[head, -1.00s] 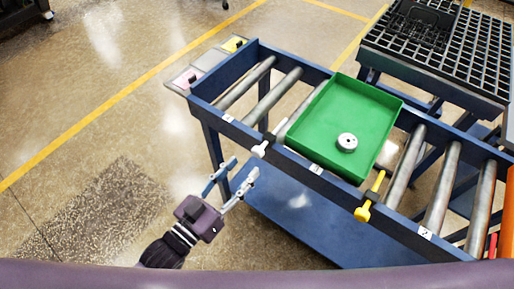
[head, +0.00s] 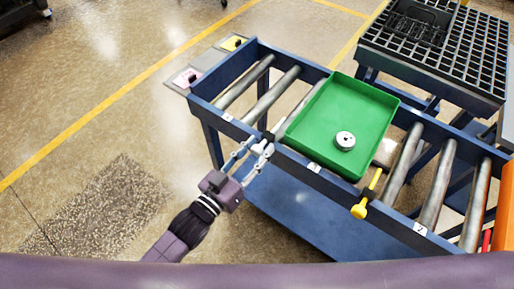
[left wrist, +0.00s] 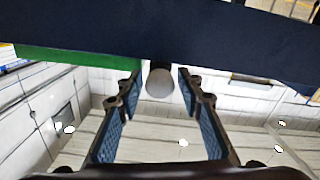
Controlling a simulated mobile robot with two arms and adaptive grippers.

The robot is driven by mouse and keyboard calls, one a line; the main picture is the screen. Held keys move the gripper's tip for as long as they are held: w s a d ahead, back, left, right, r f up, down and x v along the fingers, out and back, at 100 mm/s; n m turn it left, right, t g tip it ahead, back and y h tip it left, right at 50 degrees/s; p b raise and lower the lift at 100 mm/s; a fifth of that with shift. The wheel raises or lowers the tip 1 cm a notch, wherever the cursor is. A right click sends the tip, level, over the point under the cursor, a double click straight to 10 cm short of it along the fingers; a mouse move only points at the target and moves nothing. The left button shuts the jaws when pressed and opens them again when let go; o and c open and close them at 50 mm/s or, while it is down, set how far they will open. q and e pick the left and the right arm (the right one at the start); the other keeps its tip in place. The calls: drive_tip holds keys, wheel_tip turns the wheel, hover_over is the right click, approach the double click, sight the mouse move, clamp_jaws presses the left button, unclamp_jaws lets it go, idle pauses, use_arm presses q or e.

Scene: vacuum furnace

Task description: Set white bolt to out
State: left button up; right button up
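The white bolt (head: 264,143) is on the near rail of the blue roller conveyor, left of the green tray, and is partly hidden by my left gripper (head: 250,152) in the head view. In the left wrist view the round pale end of the bolt (left wrist: 160,82) shows between the fingertips of my left gripper (left wrist: 158,88). The fingers are apart, with a gap on each side of the bolt. My right gripper is not in view.
The green tray (head: 362,100) holds a round metal part (head: 345,141) and sits on the conveyor (head: 318,180). A yellow bolt (head: 360,209) is further right on the same rail. A black grid table (head: 440,60) stands behind. Floor at the left is clear.

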use_arm(q)
clamp_jaws()
drive_tip(key=p+v, duration=0.2)
drive_tip(key=v, duration=0.5)
drive_tip(key=shift+o, duration=1.8)
unclamp_jaws()
drive_tip(key=shift+s+a, duration=0.2)
drive_tip(key=v, duration=1.2)
